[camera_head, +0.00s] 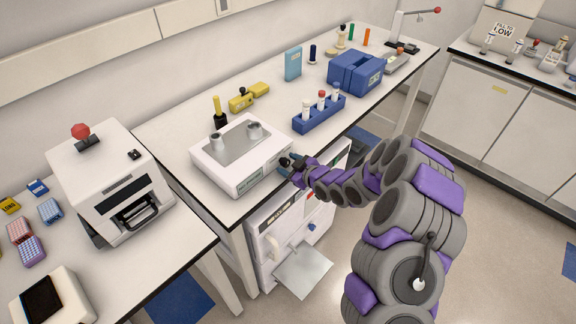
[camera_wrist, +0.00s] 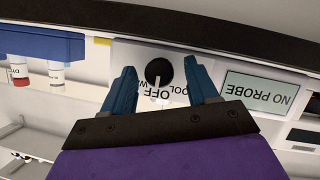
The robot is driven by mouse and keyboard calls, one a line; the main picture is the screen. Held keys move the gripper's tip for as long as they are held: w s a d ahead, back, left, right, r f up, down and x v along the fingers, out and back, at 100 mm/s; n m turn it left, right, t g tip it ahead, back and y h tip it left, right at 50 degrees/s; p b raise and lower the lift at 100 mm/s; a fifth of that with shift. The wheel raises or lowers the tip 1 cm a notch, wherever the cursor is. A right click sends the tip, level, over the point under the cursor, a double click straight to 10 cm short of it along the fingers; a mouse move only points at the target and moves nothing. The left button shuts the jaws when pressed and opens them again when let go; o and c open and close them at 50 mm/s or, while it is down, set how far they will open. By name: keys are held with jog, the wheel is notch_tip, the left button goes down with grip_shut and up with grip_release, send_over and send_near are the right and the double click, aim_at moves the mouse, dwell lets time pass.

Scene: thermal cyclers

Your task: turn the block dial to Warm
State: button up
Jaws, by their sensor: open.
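The block heater (camera_head: 215,172) is a white box with a grey top plate and two metal pieces on it, at the bench's front edge. Its front panel shows upside down in the wrist view, with a round black dial (camera_wrist: 158,72) and a display (camera_wrist: 262,93) reading NO PROBE. The label OFF is beside the dial; COOL and a label starting with W are partly hidden by my fingers. A pale pointer mark on the dial appears to face OFF. My gripper (camera_wrist: 160,76) is open, with one blue finger on each side of the dial; contact cannot be told. In the head view, my gripper (camera_head: 290,164) is at the heater's right front.
A blue tube rack (camera_head: 320,114) with capped tubes stands right of the heater. A blue case (camera_head: 355,73) and a yellow item (camera_head: 249,97) are farther back. A white machine (camera_head: 110,180) with a red knob stands at left. A white unit (camera_head: 285,235) sits below the bench.

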jog(key=shift+w+a+f, duration=0.15)
jog(key=shift+w+a, duration=0.05)
jog(key=shift+w, duration=0.05)
jog(key=c, duration=1)
